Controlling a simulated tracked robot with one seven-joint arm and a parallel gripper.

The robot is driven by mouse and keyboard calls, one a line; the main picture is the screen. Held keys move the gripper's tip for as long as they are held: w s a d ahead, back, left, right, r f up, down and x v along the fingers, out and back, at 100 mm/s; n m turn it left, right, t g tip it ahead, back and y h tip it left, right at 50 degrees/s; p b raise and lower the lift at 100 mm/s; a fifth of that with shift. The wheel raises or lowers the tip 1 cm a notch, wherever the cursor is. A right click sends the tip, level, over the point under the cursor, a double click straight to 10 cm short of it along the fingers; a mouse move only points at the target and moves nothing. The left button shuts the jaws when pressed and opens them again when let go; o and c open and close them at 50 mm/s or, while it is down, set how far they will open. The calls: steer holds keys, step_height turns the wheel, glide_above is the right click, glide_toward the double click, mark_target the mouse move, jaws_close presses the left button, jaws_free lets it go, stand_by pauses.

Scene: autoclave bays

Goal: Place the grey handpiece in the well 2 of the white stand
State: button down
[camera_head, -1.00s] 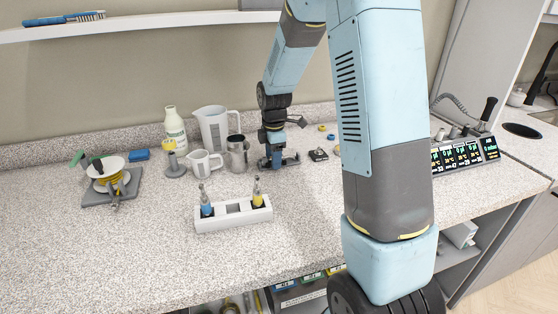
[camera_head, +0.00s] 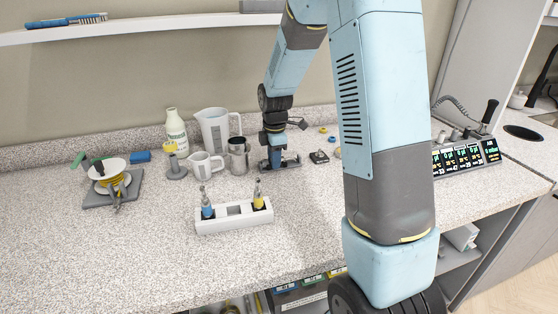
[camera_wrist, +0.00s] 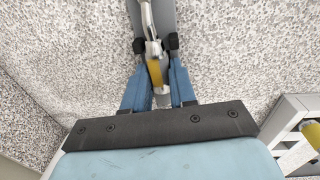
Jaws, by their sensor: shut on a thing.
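My gripper (camera_wrist: 168,92) is shut on a slim handpiece with a silver-grey body and a yellow band (camera_wrist: 155,72). The wrist view shows it between the blue fingers with dark tips, close over the counter. In the head view my gripper (camera_head: 278,163) is low at the back of the counter, right of the metal jug, and the handpiece is mostly hidden. The white stand (camera_head: 236,225) is nearer the front, with a blue-banded handpiece (camera_head: 207,209) in its left well and a yellow-banded one (camera_head: 258,200) in its right well. The middle well looks empty. The stand's edge shows in the wrist view (camera_wrist: 290,112).
A metal jug (camera_head: 238,158), white jugs (camera_head: 216,130) and a bottle (camera_head: 176,132) stand left of my gripper. A small dark block (camera_head: 319,157) lies to its right. A grey board with bowl (camera_head: 97,199) is at far left. The counter before the stand is clear.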

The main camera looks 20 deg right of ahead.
steer(key=shift+w+r, duration=0.1)
steer(key=shift+r, duration=0.6)
steer(key=s+r, duration=1.1)
steer(key=s, duration=0.3)
steer(key=shift+d+r, duration=0.25)
steer(key=shift+r, duration=0.05)
